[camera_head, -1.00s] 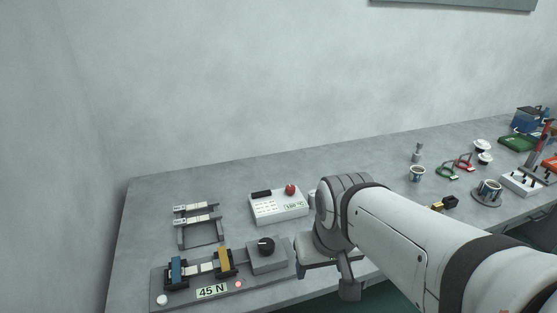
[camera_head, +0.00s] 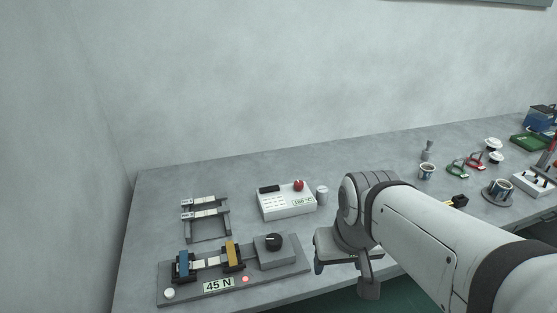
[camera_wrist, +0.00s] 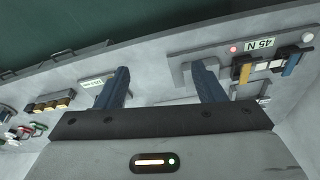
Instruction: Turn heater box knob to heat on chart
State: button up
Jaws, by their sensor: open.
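The heater box (camera_head: 286,205) is a small white box on the table, left of my arm in the head view. Its top bears a printed chart (camera_head: 273,206), a red knob (camera_head: 299,185), a black piece and a small display (camera_head: 303,201) whose reading looks like 180 °C but is too small to be sure. My gripper (camera_head: 342,265) is open and empty, to the right and in front of the box, apart from it. In the wrist view my gripper (camera_wrist: 162,72) has both fingers spread. A pale label (camera_wrist: 93,83) shows beside the left finger, which partly hides it.
A pull rig with a 45 N display (camera_head: 218,285) and black dial stands front left of my gripper. A grey cylinder (camera_head: 322,194) stands right beside the heater box. A grey rack (camera_head: 205,217) lies left. Cups and clamps stand at right. The back table is clear.

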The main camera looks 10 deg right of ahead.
aim_at(298, 186)
jog(key=u, duration=1.8)
jog(key=k, duration=0.7)
jog(key=z, duration=1.4)
jog(key=i, duration=1)
